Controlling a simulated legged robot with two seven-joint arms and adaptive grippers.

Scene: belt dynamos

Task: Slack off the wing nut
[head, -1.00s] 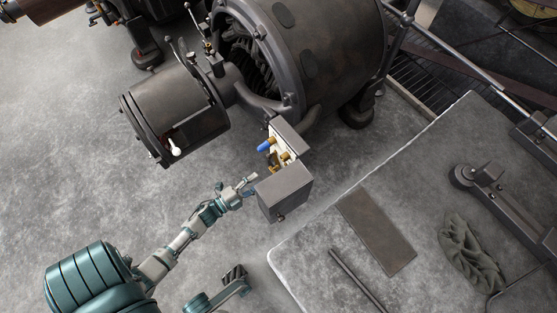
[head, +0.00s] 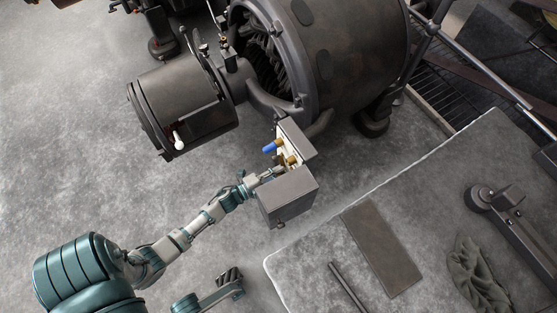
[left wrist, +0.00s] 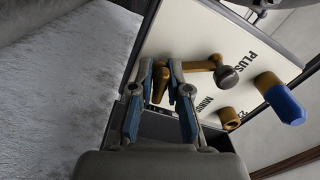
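An open grey terminal box (head: 288,197) hangs at the dynamo's side. Its cream panel (left wrist: 185,40), lettered PLUS and MINUS, shows in the left wrist view. A brass winged piece (left wrist: 160,84), which looks like the wing nut, is at the panel's PLUS side, partly hidden by my fingers. A brass arm with a dark round knob (left wrist: 226,76) shows to its right. My left gripper (head: 276,171) reaches into the box. In the left wrist view its fingers (left wrist: 161,70) stand apart on both sides of the brass piece; contact cannot be told.
A blue-capped terminal (left wrist: 282,100) and a brass post (left wrist: 229,118) are right of the fingers. The large dark dynamo (head: 330,60) stands behind the box. A stone slab (head: 320,240) with a flat plate (head: 381,247) lies at right. The floor at left is clear.

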